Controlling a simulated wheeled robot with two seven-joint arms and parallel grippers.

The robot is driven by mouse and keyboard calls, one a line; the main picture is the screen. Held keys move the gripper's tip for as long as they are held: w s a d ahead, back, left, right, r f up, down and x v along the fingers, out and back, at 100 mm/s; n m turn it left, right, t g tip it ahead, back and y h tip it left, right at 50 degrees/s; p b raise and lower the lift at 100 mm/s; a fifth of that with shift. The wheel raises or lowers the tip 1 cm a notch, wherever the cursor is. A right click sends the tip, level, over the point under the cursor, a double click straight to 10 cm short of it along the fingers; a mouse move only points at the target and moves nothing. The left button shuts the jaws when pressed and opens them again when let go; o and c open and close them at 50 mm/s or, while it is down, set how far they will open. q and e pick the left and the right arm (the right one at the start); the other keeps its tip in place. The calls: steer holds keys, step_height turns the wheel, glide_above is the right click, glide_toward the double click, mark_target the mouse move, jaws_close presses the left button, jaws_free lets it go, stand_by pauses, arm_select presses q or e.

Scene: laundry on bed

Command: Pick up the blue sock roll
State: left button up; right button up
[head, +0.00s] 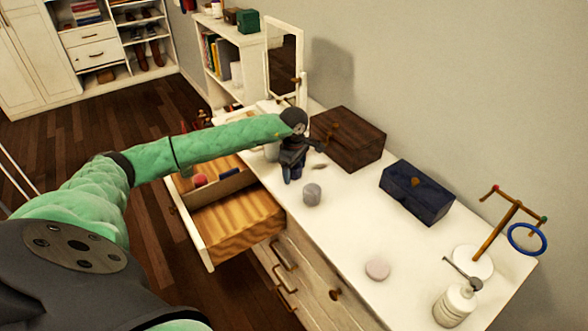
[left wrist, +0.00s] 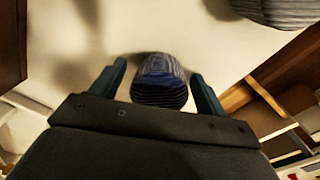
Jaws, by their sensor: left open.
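The blue sock roll (left wrist: 159,82) has dark and pale stripes and lies on the white dresser top in the left wrist view. My left gripper (left wrist: 160,80) is open, with one finger on each side of the roll. Contact between fingers and roll cannot be made out. In the head view my left gripper (head: 292,172) points down at the dresser top (head: 335,232), and the blue roll is hidden by it. My right gripper is not in view.
A grey striped roll (head: 312,194) stands close to the gripper. A brown chest (head: 347,138) and dark blue box (head: 416,191) sit toward the wall. An open drawer (head: 205,238) juts out left. A jewellery stand (head: 497,231), white bottle (head: 455,305) and pink disc (head: 377,269) are at right.

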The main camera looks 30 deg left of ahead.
arm_select(q)
steer(key=c, duration=1)
steer(key=shift+c, duration=0.2)
